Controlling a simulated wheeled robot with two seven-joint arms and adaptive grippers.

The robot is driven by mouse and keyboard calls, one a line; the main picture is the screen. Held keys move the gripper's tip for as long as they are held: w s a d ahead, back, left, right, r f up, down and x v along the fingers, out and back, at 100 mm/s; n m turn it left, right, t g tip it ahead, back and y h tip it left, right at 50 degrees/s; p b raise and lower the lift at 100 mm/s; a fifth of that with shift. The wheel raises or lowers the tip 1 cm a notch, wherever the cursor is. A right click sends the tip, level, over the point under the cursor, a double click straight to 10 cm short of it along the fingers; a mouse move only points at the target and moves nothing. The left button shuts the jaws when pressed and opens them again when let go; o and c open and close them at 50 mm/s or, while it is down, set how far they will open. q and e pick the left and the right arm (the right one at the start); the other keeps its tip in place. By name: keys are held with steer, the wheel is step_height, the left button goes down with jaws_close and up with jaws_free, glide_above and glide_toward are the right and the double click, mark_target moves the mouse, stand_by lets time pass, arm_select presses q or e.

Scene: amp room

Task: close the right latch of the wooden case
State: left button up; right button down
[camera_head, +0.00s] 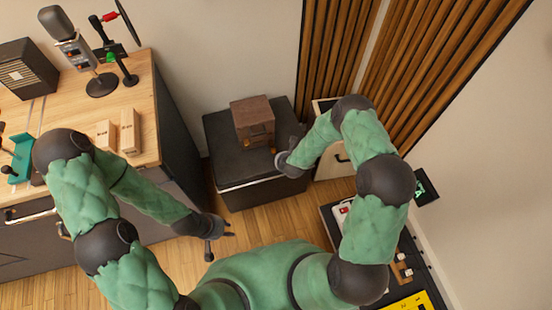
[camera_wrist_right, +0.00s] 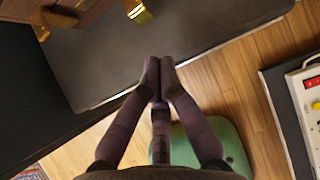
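The brown wooden case (camera_head: 253,118) stands on a black box, its front toward me. In the right wrist view only a lower strip of the case (camera_wrist_right: 88,12) shows at the top left. A brass latch (camera_wrist_right: 138,10) sits at its right end, cut by the frame, and another brass latch (camera_wrist_right: 41,26) is further left. Whether the right latch is fastened I cannot tell. My right gripper (camera_wrist_right: 158,62) is shut and empty over the box top, below and right of the right latch, apart from it. My left gripper (camera_head: 220,244) is open and empty above the floor, far from the case.
The black box (camera_head: 229,170) has bare top around the case. A wooden-topped desk (camera_head: 140,80) with a microphone (camera_head: 70,40) stands at left. A pale cabinet (camera_head: 330,168) is right of the box. Slatted wood panels (camera_head: 330,45) stand behind. Pedals lie on a dark board at lower right.

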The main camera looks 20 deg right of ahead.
mark_target(275, 156)
steer(key=b+x, duration=0.4)
steer(key=x, duration=0.6)
steer(key=shift+r, duration=0.1)
stand_by(0.4)
